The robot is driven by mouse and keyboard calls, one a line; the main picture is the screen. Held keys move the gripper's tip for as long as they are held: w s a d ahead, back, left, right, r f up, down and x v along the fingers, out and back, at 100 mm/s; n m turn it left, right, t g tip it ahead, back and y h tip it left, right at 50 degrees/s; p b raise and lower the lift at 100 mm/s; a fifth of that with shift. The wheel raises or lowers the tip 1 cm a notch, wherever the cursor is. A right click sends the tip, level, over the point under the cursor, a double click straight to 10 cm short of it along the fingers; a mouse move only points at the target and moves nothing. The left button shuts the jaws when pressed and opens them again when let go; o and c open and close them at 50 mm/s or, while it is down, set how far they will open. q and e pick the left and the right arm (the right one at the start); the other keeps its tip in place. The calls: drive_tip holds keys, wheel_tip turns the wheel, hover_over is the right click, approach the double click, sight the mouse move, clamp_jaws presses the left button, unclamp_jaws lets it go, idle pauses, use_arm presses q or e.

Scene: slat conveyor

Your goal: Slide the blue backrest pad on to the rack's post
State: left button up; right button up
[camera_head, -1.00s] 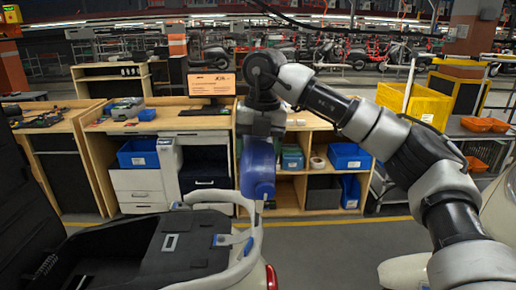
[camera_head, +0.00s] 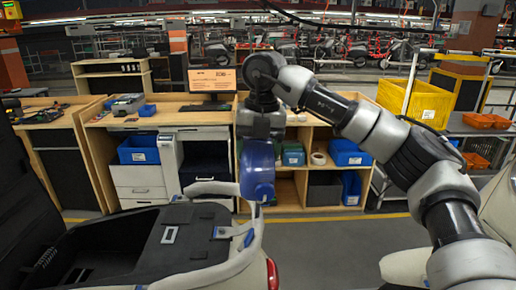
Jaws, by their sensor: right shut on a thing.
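The blue backrest pad (camera_head: 257,171) hangs upright below my right gripper (camera_head: 261,136), which is shut on its top. The pad's lower end is at the rear of the rack (camera_head: 252,240), a pale tubular rail around the back of a scooter. A short thin piece of the post shows just under the pad; I cannot tell whether the pad is around it or only above or in front of it. The fingertips are largely hidden by the pad and the wrist. My left gripper is not in view.
The scooter's dark open storage box and seat panel (camera_head: 180,236) fill the lower left. Behind stand wooden workbenches with blue bins (camera_head: 138,149) and a monitor (camera_head: 212,80). A yellow crate (camera_head: 415,103) is at right. Grey floor lies clear between.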

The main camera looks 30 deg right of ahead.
drive_tip(key=shift+f, duration=0.25)
idle(0.3)
drive_tip(key=shift+a+f+b, duration=0.1)
drive_tip(key=shift+f+b, duration=0.9)
drive_tip(key=shift+f, duration=0.25)
drive_tip(key=shift+w, duration=0.1)
drive_tip(key=o, duration=1.2)
drive_tip(key=shift+c, duration=0.2)
